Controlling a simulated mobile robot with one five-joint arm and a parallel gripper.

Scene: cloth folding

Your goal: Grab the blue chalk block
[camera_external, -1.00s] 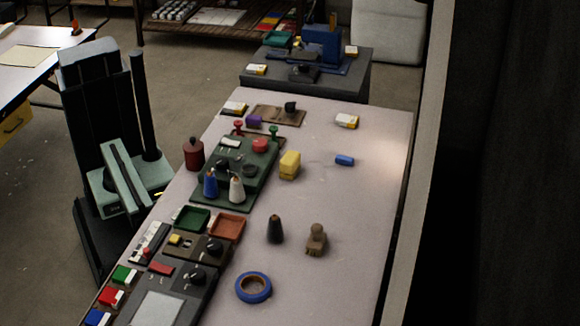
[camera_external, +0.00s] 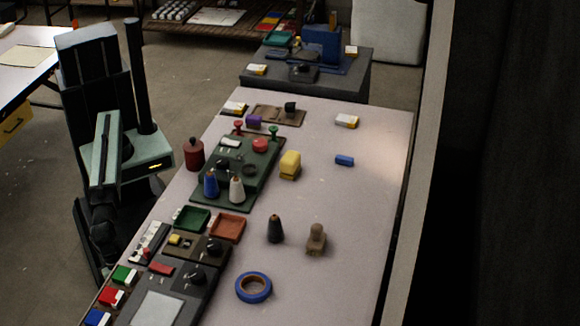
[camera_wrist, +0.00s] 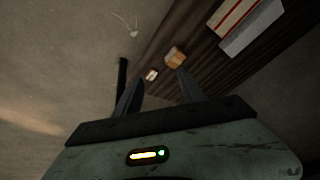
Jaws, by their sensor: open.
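A small blue block (camera_external: 344,160), which looks like the chalk block, lies on the right part of the long pale table (camera_external: 350,210) in the external view. My arm is beside the table's left edge, well apart from the block. In the wrist view my gripper (camera_wrist: 158,88) has its two dark fingers spread, with nothing held between them. The blue block does not show in the wrist view. The gripper's fingers are hard to make out in the external view.
A yellow block (camera_external: 290,165) stands left of the blue block, beside a green tray with thread cones. A blue tape roll (camera_external: 253,287) and dark cone (camera_external: 275,229) are nearer. The wrist view shows floor and a dark slatted shelf (camera_wrist: 205,60) with an orange block (camera_wrist: 175,57).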

